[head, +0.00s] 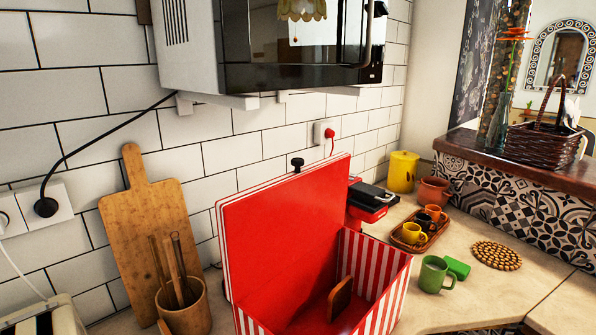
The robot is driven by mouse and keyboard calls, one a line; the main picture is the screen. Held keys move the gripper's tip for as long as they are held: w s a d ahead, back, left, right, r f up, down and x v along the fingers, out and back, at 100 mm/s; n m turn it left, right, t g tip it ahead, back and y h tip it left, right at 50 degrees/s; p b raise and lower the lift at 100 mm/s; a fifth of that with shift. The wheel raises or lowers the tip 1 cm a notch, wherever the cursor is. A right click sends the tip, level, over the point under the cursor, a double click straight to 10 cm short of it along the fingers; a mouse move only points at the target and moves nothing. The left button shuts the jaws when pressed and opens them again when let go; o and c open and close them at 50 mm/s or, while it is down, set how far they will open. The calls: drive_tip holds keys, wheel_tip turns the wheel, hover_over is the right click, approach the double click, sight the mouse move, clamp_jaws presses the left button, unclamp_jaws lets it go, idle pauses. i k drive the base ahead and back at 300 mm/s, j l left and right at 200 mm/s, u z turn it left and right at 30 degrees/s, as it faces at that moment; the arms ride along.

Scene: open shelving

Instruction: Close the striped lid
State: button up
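The striped lid (283,235) stands open and upright, tilted slightly back. Its broad red inner face is toward me, and thin red and white stripes show along its edge. It belongs to a red and white striped box (391,297) on the counter, at the bottom middle of the head view. A brown slice-like piece, perhaps bread, (340,298) stands inside the box. The front of the box is cut off by the lower edge of the picture. My gripper is not in view.
A wooden cutting board (148,238) and a utensil cup (186,309) stand left of the box. A microwave (270,45) hangs above. A green mug (434,274) and a tray of cups (420,232) stand right. Counter right of the box is partly clear.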

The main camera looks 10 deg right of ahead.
sight(263, 228)
drive_tip(key=j+u, duration=0.25)
drive_tip(key=j, duration=0.15)
drive_tip(key=i+j+u, duration=0.25)
drive_tip(key=j, duration=0.15)
drive_tip(key=j+u, duration=0.3)
drive_tip(key=i+j+u, duration=0.25)
drive_tip(key=j, duration=0.15)
